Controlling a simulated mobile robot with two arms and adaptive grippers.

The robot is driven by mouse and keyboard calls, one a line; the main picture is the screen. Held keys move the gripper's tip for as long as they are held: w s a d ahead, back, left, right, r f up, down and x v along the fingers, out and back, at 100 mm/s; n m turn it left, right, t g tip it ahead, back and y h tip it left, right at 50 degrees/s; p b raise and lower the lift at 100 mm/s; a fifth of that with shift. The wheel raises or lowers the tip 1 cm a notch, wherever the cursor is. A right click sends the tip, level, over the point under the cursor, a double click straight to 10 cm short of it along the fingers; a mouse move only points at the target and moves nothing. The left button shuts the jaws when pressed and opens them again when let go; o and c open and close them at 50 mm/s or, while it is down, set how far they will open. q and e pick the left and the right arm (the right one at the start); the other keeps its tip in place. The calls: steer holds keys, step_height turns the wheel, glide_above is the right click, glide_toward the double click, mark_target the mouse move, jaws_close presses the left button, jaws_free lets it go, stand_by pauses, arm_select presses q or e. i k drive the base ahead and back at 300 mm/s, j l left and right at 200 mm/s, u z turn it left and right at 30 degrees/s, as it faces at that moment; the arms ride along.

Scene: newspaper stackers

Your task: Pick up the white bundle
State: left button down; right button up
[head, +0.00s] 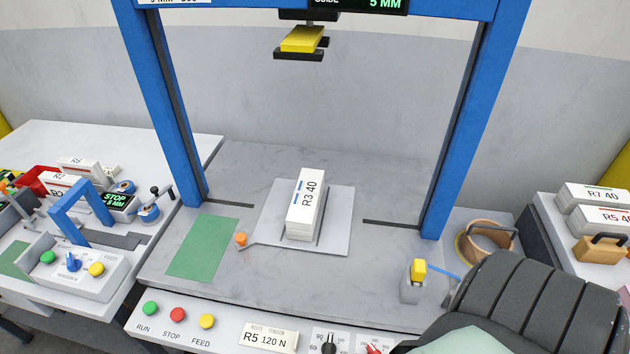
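The white bundle (305,204), marked "R3 40", stands on a grey plate (334,229) in the middle of the marble-grey table, under the blue frame. Its label side faces up and toward me, and nothing is touching it from above. More white bundles lie on the right-hand surface, marked "R7 40" (592,197) and "R5 40" (601,220). Others lie at the left, one marked "R6" (82,166). No fingertips of either of my grippers show in the head view.
A blue frame (460,130) rises on both sides, with a yellow-and-black head (302,40) hanging above. A green mat (203,248), an orange knob (240,239) and a yellow-topped post (410,287) are near the plate. A dark ribbed shape (530,310) hides the lower right.

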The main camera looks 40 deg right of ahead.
mark_target(301, 219)
steer(key=z, duration=1.25)
